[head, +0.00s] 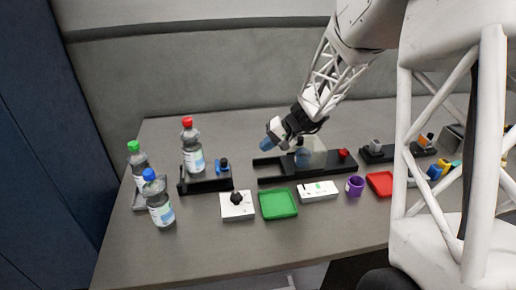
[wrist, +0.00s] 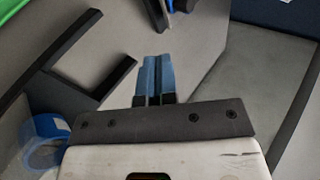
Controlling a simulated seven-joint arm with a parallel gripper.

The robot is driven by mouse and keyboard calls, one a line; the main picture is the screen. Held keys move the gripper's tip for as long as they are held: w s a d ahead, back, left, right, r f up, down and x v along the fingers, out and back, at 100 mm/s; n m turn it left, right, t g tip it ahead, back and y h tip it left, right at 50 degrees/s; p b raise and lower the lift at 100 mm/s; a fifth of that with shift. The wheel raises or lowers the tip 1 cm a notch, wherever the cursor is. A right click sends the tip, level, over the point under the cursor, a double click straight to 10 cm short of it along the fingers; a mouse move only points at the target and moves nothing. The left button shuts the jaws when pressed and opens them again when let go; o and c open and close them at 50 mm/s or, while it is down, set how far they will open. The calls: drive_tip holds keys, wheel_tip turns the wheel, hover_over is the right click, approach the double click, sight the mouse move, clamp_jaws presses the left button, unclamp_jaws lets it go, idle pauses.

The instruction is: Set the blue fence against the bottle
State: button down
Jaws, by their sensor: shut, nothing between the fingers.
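The blue fence (head: 218,168) is a small blue piece on the black base (head: 205,186) at the left of the table. It stands just right of a red-capped bottle (head: 195,160), and a small gap seems to separate them. A black knob (head: 224,162) sits beside the fence. My gripper (head: 267,144) is right of the fence and above table level, its blue fingers shut and empty. In the wrist view my gripper (wrist: 153,75) shows both fingers together. A blue part beside a black one, probably the fence (wrist: 183,5), is cut off at the top edge.
A long black base (head: 272,179) with a blue reel (head: 303,156) and red knob (head: 343,154) lies below my gripper. Bottles with green (head: 137,158) and blue caps (head: 159,200) stand at left. A white switch box (head: 230,212) and green tray (head: 278,204) lie in front.

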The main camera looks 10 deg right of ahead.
sight(222, 161)
drive_tip(key=x, duration=0.9)
drive_tip(key=shift+a, duration=0.15)
drive_tip(key=shift+w+a, duration=0.15)
drive_tip(key=shift+a, duration=0.75)
drive_tip(key=shift+w+a, duration=0.25)
drive_tip(key=shift+a, duration=0.75)
drive_tip(key=shift+a, duration=2.05)
drive_tip(key=shift+d, duration=0.1)
